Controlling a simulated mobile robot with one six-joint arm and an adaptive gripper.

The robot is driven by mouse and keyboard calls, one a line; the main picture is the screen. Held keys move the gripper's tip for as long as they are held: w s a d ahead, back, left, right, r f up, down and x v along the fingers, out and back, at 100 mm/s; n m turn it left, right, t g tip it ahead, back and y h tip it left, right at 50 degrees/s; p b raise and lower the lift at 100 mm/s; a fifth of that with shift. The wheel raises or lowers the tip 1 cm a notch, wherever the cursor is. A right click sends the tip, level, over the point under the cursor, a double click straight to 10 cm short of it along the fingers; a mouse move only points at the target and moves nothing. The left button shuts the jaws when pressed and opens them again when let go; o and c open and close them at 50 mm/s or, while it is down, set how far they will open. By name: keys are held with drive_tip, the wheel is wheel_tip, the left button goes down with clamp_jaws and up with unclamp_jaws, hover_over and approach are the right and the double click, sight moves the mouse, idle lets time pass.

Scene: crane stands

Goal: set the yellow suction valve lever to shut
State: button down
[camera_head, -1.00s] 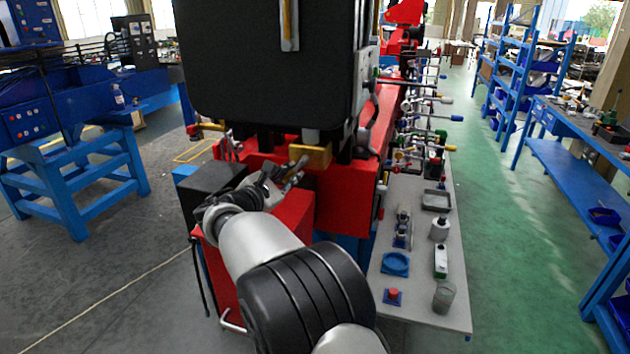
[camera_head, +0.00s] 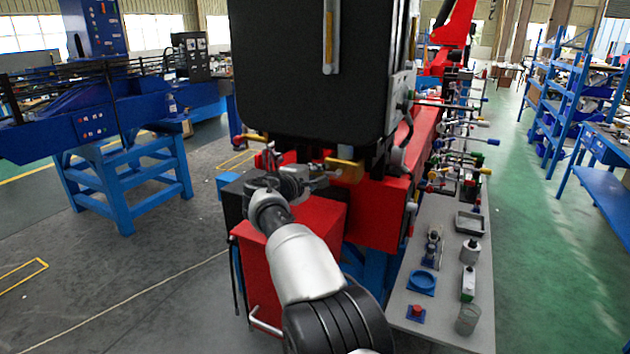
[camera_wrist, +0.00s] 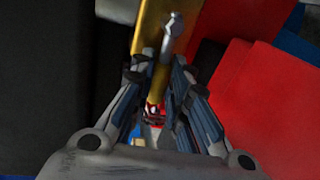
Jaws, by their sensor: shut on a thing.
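The yellow lever shows in the wrist view (camera_wrist: 158,84) as a short yellow bar between my fingers, running up towards a brass-yellow block (camera_wrist: 150,28) with a silver pin end in front of it. My gripper (camera_wrist: 163,60) is shut on this lever, one finger on each side. In the head view my gripper (camera_head: 318,180) is just left of the yellow block (camera_head: 345,171), below the big black tank. The lever itself is too small and covered by my fingers there, so its angle to the valve cannot be told.
The black tank (camera_head: 315,75) hangs close above my gripper. A red box (camera_head: 300,235) stands under my forearm. A grey table (camera_head: 450,315) with small items is at the right, with several coloured levers (camera_head: 465,150) behind it. Open green floor lies further right.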

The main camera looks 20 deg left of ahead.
drive_tip(key=shift+r+m, duration=0.2)
drive_tip(key=shift+m, duration=0.1)
drive_tip(key=shift+r, duration=0.1)
drive_tip(key=c, duration=1.5)
unclamp_jaws()
drive_tip(key=shift+c, duration=0.2)
drive_tip(key=s+r, duration=0.2)
drive_tip(key=s, duration=0.9)
drive_tip(key=shift+s+a+r, duration=0.15)
drive_tip(key=shift+s, duration=0.25)
